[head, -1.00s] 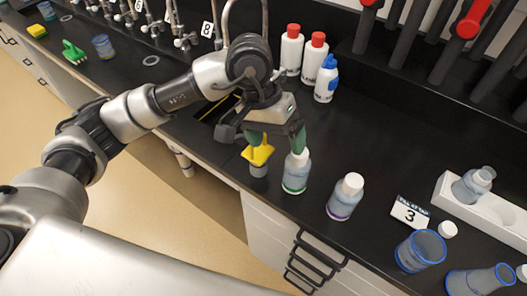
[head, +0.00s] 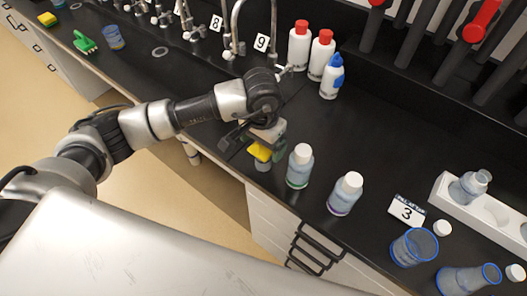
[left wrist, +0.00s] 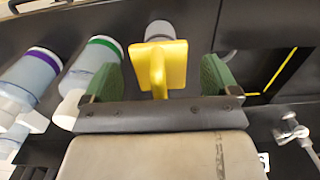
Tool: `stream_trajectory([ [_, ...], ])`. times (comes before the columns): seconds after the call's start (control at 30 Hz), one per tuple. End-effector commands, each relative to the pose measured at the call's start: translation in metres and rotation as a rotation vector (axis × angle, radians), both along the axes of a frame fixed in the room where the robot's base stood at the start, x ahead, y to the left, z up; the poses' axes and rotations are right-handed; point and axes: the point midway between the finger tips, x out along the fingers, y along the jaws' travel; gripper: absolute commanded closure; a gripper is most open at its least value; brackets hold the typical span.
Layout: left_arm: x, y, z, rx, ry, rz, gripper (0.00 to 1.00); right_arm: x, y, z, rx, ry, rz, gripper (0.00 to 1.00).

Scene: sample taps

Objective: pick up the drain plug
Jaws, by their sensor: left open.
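The drain plug appears to be the yellow piece (head: 260,152) with a flat top and a raised grip, on a grey round part, near the counter's front edge. In the left wrist view the yellow piece (left wrist: 172,62) shows between the fingers, with the grey part (left wrist: 159,30) beyond it. My left gripper (head: 255,133) is over the plug and partly hides it in the head view. In the left wrist view the left gripper (left wrist: 160,80) is open, its green fingers on either side of the yellow grip with gaps showing. My right gripper is not in view.
A green-ringed bottle (head: 299,167) stands close to the right of the plug, with a purple-ringed bottle (head: 345,194) farther right. Red-capped bottles (head: 299,45) and a blue-capped bottle (head: 331,78) stand behind. The dark counter (head: 400,145) is clear toward the right rear.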

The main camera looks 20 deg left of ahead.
Motion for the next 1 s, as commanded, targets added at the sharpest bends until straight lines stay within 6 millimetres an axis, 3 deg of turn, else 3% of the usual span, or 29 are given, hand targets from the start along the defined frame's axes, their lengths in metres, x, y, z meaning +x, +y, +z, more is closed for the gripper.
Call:
stream_trajectory([
  [0.33,-0.0003,-0.0002,-0.0117,0.000,0.000,-0.001,0.11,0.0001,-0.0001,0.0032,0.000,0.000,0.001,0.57],
  [0.83,-0.0001,-0.0001,-0.0111,0.000,-0.001,-0.001,0.86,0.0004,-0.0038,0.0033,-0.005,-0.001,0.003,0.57],
  [1.0,0.0002,-0.0002,-0.0105,-0.001,-0.002,-0.001,0.88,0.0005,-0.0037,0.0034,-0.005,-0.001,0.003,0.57],
])
